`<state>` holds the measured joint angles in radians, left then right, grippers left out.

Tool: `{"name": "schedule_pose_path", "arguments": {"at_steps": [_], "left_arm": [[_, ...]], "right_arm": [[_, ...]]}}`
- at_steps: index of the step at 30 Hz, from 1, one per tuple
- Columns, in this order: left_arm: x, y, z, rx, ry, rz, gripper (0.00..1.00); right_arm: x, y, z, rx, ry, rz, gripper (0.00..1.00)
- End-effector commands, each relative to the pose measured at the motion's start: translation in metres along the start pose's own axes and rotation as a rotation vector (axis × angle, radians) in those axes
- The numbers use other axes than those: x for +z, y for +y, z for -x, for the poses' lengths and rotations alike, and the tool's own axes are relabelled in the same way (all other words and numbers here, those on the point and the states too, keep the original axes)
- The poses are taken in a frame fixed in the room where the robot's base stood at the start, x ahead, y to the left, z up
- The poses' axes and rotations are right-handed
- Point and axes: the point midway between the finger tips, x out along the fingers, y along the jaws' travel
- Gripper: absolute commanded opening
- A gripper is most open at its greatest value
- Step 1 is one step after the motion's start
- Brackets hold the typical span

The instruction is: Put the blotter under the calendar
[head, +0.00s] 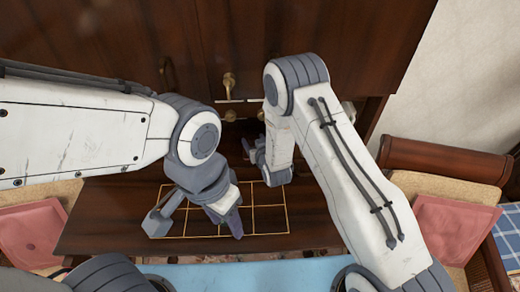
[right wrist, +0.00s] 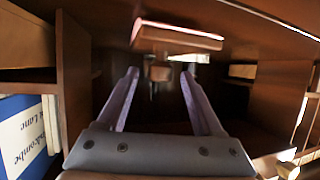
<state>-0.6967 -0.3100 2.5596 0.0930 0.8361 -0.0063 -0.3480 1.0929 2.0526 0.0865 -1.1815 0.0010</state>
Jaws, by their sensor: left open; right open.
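I cannot identify the blotter or the calendar for certain. Thin yellow lines form a grid (head: 265,218) on the brown wooden desk leaf (head: 105,232) in the head view. My left gripper (head: 197,222) is open above this grid, with nothing seen between its fingers. My right gripper (head: 262,158) reaches into the dark opening behind the leaf, partly hidden by its own arm. In the right wrist view its two fingers (right wrist: 160,75) are spread apart inside a wooden compartment. A reddish block (right wrist: 178,38) shows beyond them at the top; a small brownish shape between them is blurred.
A blue-and-white lettered item (right wrist: 24,130) stands left in the right wrist view. Dark cabinet doors (head: 330,40) rise behind. Seats with pink cushions (head: 30,230) (head: 452,225) flank the desk. A light blue surface (head: 240,276) lies before the leaf; I cannot tell what it is.

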Motion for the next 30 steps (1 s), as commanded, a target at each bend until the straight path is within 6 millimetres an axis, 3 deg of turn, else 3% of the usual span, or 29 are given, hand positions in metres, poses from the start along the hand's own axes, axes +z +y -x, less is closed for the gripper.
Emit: {"name": "schedule_pose_path", "arguments": {"at_steps": [12,20,26,30], "left_arm": [[0.002,-0.002,-0.034,0.000,-0.001,-0.002,0.50],[0.002,-0.003,-0.040,0.000,-0.001,0.000,0.50],[0.002,-0.003,-0.039,0.000,0.000,0.000,0.50],[0.002,-0.003,-0.040,0.000,-0.001,0.000,0.50]], "right_arm": [[0.003,0.000,0.079,0.000,0.001,0.000,0.68],[0.001,-0.001,0.103,-0.002,-0.005,0.001,0.68],[-0.009,-0.022,0.115,-0.045,-0.132,0.008,0.68],[-0.014,-0.049,0.144,-0.104,-0.320,0.032,0.68]]}}
